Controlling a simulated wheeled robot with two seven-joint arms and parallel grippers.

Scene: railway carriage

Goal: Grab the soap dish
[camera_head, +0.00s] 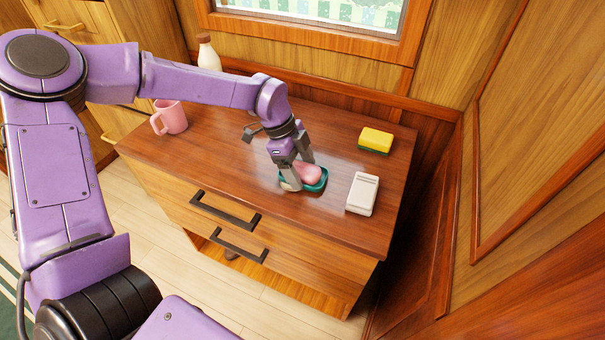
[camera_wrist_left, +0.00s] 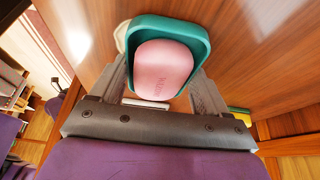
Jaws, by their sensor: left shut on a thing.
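The soap dish (camera_head: 321,184) is a teal tray with a pink bar of soap (camera_head: 308,173) in it, on or just over the dresser's wooden top. My left gripper (camera_head: 297,181) reaches down to it and is shut on the dish. In the left wrist view the dish (camera_wrist_left: 200,35) sits between the two fingers, with the pink soap (camera_wrist_left: 163,70) lying inside it. The fingers hide part of the dish in the head view. My right gripper is not in view.
A small cream object (camera_head: 287,186) is close beside the dish. A white box (camera_head: 362,194) and a yellow-green sponge (camera_head: 376,140) lie to the right. A pink mug (camera_head: 172,117) and a white bottle (camera_head: 208,56) stand at the left and back. The dresser top's front-left area is clear.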

